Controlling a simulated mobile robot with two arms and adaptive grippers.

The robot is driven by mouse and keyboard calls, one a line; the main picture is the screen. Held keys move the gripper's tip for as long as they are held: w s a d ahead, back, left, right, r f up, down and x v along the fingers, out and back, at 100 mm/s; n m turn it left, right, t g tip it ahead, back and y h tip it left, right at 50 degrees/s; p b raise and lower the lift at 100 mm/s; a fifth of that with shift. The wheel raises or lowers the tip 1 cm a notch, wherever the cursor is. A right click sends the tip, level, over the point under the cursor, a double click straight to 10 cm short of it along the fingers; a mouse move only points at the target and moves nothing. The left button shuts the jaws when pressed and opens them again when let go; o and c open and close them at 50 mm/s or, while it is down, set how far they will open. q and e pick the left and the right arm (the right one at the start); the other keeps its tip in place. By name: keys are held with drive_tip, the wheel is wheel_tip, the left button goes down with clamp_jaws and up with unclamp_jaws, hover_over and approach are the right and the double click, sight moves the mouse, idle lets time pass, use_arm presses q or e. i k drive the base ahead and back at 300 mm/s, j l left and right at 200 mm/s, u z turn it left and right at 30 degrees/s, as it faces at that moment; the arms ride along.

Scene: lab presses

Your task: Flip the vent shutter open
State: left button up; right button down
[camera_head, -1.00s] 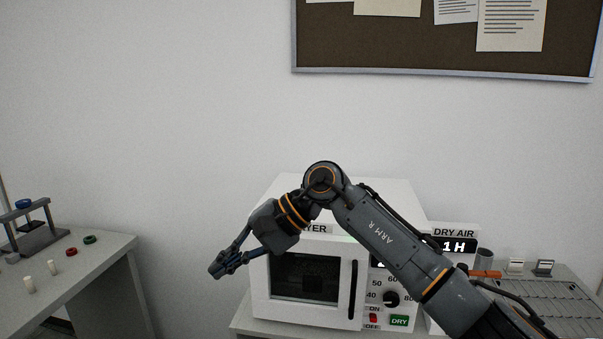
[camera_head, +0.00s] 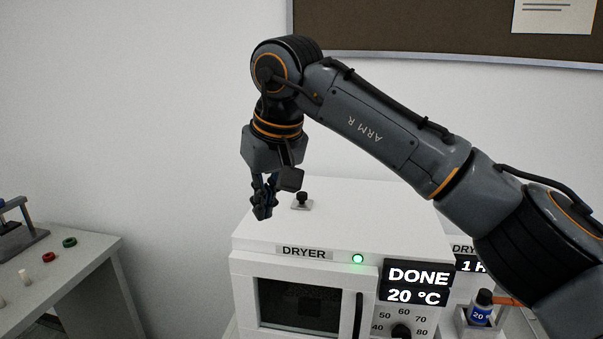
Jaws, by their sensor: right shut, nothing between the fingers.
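The white dryer (camera_head: 330,220) stands on a bench in the lower middle, its front door with a dark window (camera_head: 300,307) shut. On its top is a small plate with a black knob (camera_head: 302,200), which looks like the vent shutter; part of the top is hidden behind my right gripper and arm. My right gripper (camera_head: 263,212) is shut and empty. It points down over the dryer's top, a little left of the black knob in the picture. I cannot tell whether it touches the top. My left gripper is not in view.
The dryer's display (camera_head: 416,285) reads DONE and 20 °C, with a green light (camera_head: 358,259) beside the DRYER label. A bottle (camera_head: 480,308) stands at the right by a dry air unit (camera_head: 465,262). A side table (camera_head: 75,262) with small parts is at the left.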

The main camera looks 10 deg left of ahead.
sight(302, 202)
drive_tip(key=i, duration=0.95)
